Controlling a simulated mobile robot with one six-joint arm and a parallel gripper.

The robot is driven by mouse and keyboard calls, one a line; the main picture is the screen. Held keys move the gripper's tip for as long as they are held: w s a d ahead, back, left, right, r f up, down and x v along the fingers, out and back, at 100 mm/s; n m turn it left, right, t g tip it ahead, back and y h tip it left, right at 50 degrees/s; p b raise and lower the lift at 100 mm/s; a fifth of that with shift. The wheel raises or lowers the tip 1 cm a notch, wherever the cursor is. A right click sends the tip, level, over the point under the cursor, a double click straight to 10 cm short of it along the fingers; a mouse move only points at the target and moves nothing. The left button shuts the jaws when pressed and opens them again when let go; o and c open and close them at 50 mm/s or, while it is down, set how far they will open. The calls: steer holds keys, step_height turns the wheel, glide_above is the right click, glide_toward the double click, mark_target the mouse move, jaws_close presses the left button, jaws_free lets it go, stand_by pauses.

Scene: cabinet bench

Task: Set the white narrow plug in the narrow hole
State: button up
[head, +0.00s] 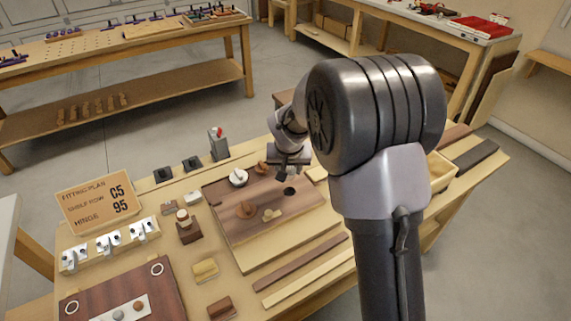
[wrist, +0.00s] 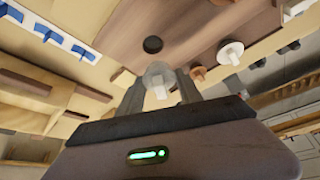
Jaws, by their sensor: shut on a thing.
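My gripper (head: 289,170) is above the right part of a brown board (head: 300,209), close to a round dark hole (head: 290,191). In the wrist view its fingers (wrist: 161,88) are shut on a pale plug with a round, greyish-white head and a white stem (wrist: 160,92). The dark hole (wrist: 152,44) shows just beyond the plug, apart from it. In the head view the held plug cannot be made out. A second white round piece (head: 238,177) sits on the board to the left; it also shows in the wrist view (wrist: 230,52).
Wooden strips (head: 300,268) lie in front. A sign (head: 97,203) stands at the left.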

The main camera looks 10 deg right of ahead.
steer(key=shift+w+d+f+b, duration=0.1)
steer(key=shift+d+f+b, duration=0.2)
steer(key=shift+f, duration=0.25)
step_height(320, 180, down, 4)
steer(key=b, duration=0.3)
steer(key=shift+w+f, duration=0.1)
steer(key=shift+f, duration=0.15)
steer(key=shift+f+b, duration=0.4)
steer(key=shift+b, duration=0.15)
steer(key=shift+f+b, duration=0.55)
steer(key=shift+b, duration=0.2)
stand_by(0.7)
steer(key=o, duration=1.5)
steer(key=shift+c, duration=0.2)
steer(key=shift+r, duration=0.15)
steer(key=shift+r+p, duration=2.6)
steer(key=shift+r, duration=1)
